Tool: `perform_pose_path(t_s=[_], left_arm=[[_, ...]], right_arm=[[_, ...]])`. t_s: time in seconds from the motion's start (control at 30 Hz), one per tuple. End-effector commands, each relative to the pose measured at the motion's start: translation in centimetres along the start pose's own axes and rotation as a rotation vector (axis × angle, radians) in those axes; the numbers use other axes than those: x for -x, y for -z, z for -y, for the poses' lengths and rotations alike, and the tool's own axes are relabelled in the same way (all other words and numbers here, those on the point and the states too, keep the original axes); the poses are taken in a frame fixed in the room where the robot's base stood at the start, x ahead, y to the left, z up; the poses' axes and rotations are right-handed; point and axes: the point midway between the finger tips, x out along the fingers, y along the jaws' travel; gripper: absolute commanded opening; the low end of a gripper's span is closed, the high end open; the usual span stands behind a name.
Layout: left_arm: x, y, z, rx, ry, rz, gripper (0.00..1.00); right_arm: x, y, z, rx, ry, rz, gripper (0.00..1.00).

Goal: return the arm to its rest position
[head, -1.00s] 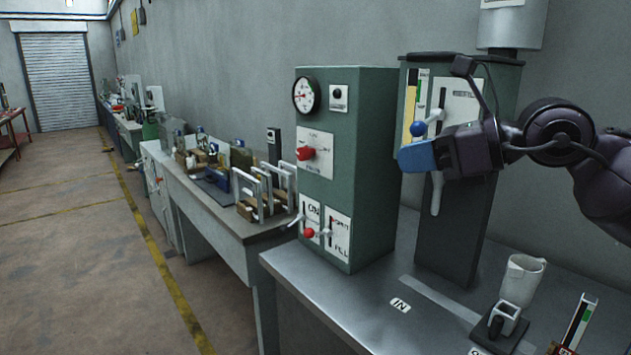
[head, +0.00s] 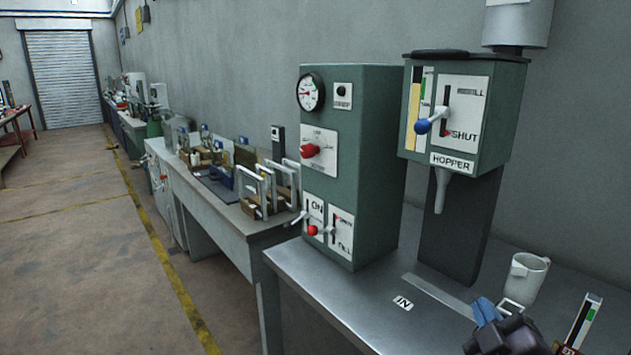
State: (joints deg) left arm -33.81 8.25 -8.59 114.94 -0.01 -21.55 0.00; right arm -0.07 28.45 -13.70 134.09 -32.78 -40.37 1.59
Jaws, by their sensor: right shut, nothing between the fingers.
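My right gripper (head: 488,312) is at the bottom right of the head view, low over the front part of the metal bench. Its blue fingertips are together and hold nothing. It is apart from the hopper (head: 456,112), whose blue-knobbed lever (head: 430,124) now shows in full, with the knob near the SHUT mark. The gripper hides part of the small stand under the white mug (head: 526,276). My left gripper is out of view.
A green control cabinet (head: 349,165) with a gauge, a red knob and two levers stands left of the hopper. A black, white and green indicator (head: 584,322) is at the lower right edge. The bench (head: 345,296) is clear around the IN label (head: 402,303).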

Motion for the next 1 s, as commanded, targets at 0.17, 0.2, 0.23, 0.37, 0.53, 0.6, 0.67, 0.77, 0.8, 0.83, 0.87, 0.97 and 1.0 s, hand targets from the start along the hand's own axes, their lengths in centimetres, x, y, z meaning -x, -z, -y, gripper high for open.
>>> perform_pose_path(t_s=[0.17,0.2,0.23,0.37,0.53,0.6,0.67,0.77,0.8,0.83,0.87,0.97,1.0], left_arm=[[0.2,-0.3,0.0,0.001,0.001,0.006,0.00],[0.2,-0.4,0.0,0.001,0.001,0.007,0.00],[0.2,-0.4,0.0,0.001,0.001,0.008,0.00],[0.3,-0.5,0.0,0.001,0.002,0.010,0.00],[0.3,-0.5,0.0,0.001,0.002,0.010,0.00],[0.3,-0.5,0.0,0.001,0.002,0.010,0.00],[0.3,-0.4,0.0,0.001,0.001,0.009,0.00],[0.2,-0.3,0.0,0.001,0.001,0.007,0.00],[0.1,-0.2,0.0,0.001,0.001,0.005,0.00],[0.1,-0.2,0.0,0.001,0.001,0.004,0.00],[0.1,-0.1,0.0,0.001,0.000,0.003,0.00],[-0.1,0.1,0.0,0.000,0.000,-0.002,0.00],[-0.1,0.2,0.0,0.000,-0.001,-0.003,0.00]], right_arm=[[6.4,-8.0,4.8,-0.219,0.158,0.418,0.00],[8.2,-9.4,5.8,-0.261,0.194,0.506,0.00],[9.5,-10.4,6.6,-0.291,0.222,0.572,0.00],[14.9,-13.1,9.3,-0.397,0.329,0.805,0.00],[20.0,-14.5,11.4,-0.482,0.427,0.997,0.00],[21.8,-14.8,12.0,-0.510,0.461,1.060,0.00],[23.1,-14.9,12.5,-0.530,0.488,1.108,0.00],[25.3,-15.0,13.1,-0.564,0.530,1.183,0.00],[26.1,-15.0,13.3,-0.576,0.546,1.210,0.00],[26.7,-15.0,13.5,-0.586,0.559,1.232,0.00],[27.4,-15.0,13.7,-0.595,0.571,1.252,0.00],[29.4,-14.8,14.2,-0.625,0.614,1.320,0.00],[29.1,-15.0,14.4,-0.626,0.610,1.306,0.00]])
